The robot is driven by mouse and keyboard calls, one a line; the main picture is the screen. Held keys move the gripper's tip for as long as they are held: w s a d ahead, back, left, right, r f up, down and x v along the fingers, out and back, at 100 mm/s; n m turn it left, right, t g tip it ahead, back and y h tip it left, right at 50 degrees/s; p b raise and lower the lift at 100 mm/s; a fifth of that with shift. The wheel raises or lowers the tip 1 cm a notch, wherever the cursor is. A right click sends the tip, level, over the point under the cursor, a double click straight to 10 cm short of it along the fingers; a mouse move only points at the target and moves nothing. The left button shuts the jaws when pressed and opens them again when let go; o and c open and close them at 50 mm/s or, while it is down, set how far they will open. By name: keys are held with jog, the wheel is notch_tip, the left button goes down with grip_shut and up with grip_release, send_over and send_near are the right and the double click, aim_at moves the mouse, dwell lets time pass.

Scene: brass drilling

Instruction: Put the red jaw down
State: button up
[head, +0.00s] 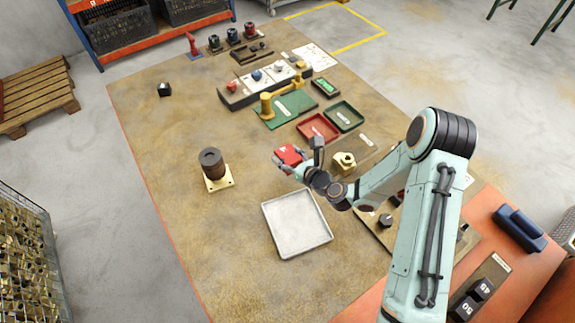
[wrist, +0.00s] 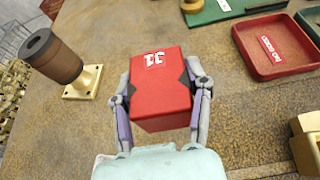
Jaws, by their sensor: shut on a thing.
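The red jaw (head: 291,154) is a red block with a white label. My gripper (head: 294,165) is shut on it, above the brown table (head: 165,195). In the wrist view the red jaw (wrist: 160,92) sits between the two fingers of my gripper (wrist: 160,95), its labelled face up. I cannot tell how far its underside is from the table.
A dark cylinder on a brass base (head: 212,165) stands to the left. A white tray (head: 267,224) lies in front, a brass part (head: 343,161) to the right. Red (head: 304,126) and green (head: 357,109) trays lie behind. The table's left part is mostly clear.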

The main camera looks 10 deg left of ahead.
aim_at(283, 159)
notch_tip(283, 159, up, 4)
jog(key=shift+f, duration=0.1)
jog(key=shift+s+a+f+n+g+y, duration=0.1)
jog(key=shift+s+a+n+g+y, duration=0.2)
jog(key=shift+s+a+n+g, duration=0.35)
jog(key=shift+s+d, duration=0.25)
jog(key=shift+d, duration=0.05)
jog(key=w+d+r+m+t+h, duration=0.1)
jog(key=d+r+m+t+h, duration=0.15)
jog(key=d, duration=1.05)
jog(key=w+d+r+m+t+h, duration=0.1)
jog(key=d+m+t+h, duration=0.15)
jog(key=d, duration=1.05)
jog(key=shift+m+g, duration=0.35)
jog(key=w+d+f, duration=0.1)
jog(key=w+f, duration=0.1)
jog(key=w, duration=0.2)
jog(key=w+d+f, duration=0.1)
jog(key=w+f, duration=0.2)
jog(key=w, duration=0.1)
jog(key=w+d+f, duration=0.1)
jog(key=w+f, duration=0.2)
jog(key=w, duration=0.2)
jog(key=shift+f, duration=0.25)
jog(key=shift+w+f, duration=0.35)
jog(key=shift+w+d+f, duration=0.1)
jog(key=shift+w+f, duration=0.05)
jog(key=shift+f, duration=1.5)
